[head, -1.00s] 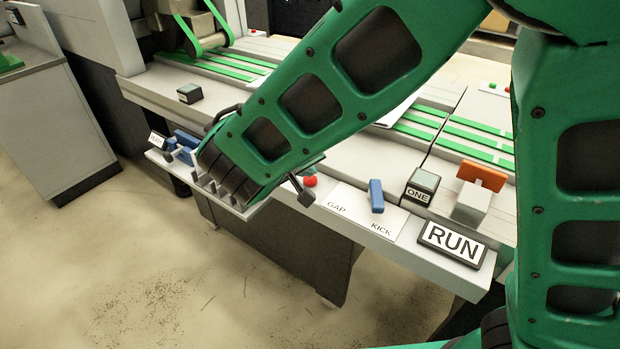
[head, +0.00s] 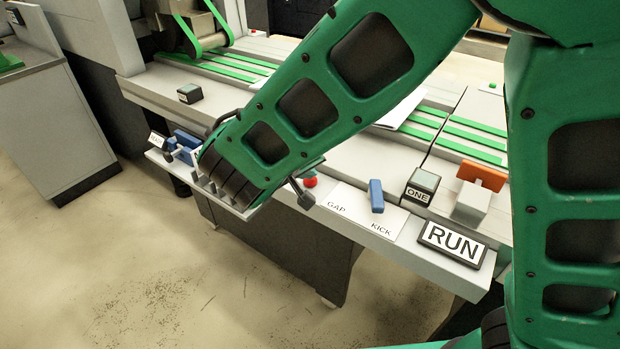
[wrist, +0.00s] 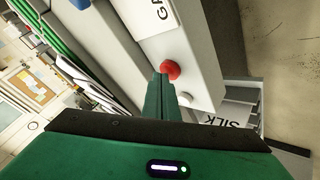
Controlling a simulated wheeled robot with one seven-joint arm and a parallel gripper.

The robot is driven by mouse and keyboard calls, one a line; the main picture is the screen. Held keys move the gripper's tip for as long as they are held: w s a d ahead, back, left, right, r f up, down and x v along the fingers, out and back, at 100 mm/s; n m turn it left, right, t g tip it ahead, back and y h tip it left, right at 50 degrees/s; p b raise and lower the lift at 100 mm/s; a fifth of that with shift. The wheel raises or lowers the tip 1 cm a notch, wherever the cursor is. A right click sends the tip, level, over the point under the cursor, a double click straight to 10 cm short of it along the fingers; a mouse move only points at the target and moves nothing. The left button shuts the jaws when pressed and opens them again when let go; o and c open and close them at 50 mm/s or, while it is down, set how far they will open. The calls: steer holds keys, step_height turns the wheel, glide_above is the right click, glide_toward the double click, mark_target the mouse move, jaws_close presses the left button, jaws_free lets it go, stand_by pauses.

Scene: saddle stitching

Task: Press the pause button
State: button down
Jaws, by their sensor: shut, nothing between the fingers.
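No button marked "pause" can be read in either view. A round red button (head: 310,181) sits on the grey machine's front ledge, left of the GAP/KICK plate; it also shows in the wrist view (wrist: 170,70). My gripper (wrist: 162,78) is shut and empty. In the wrist view its green fingers reach up to the red button and overlap its lower left edge; I cannot tell whether they touch it.
A dark button box (head: 190,93) stands on the upper left bench. The floor in front is clear.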

mark_target(308, 183)
steer(key=shift+f, duration=0.25)
stand_by(0.4)
steer(key=shift+r, duration=0.95)
steer(key=shift+r, duration=0.15)
steer(key=shift+r, duration=2.35)
